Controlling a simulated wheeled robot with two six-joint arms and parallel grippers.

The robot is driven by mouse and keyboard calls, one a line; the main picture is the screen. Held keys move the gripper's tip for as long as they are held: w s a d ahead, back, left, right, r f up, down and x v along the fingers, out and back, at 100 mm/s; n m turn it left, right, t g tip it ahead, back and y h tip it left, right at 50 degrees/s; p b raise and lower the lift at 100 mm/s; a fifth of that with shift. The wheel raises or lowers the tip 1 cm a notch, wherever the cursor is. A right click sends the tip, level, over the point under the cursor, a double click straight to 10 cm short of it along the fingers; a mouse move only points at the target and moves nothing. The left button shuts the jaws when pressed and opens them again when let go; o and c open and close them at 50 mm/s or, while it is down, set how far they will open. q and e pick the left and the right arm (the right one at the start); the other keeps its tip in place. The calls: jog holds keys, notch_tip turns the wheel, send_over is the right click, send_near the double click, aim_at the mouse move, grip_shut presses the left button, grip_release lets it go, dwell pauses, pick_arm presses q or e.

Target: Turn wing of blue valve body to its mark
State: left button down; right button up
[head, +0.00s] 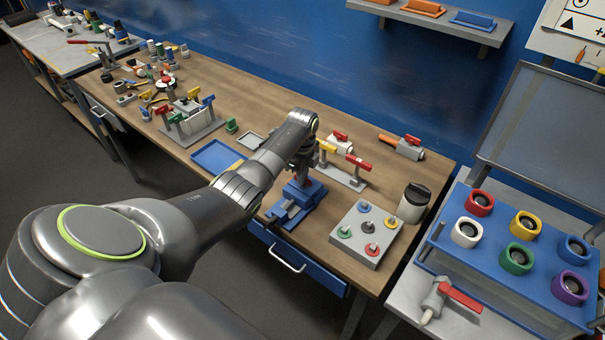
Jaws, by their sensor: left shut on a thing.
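The blue valve body (293,200) sits low on the wooden bench, near its front edge above the drawer. My left gripper (304,176) points down over it from the arm that comes in from the left. It is shut on the small red wing (305,183) at the top of the blue body. The fingers and wrist hide most of the wing, and I cannot make out the mark or the wing's exact angle. My right gripper is not in view.
A grey block with coloured knobs (375,222) stands close on the right, with a dark-lidded jar (413,203) beyond it. A rack with red and yellow handles (343,178) stands just behind. A blue tray (218,157) lies to the left.

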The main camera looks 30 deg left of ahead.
pick_arm(q)
jog(key=shift+m, duration=0.9)
jog(key=c, duration=1.5)
grip_release()
jog(key=shift+d, duration=0.1)
jog(key=shift+r+p, duration=0.7)
jog(key=shift+r, duration=8.05)
jog(key=shift+f, duration=0.15)
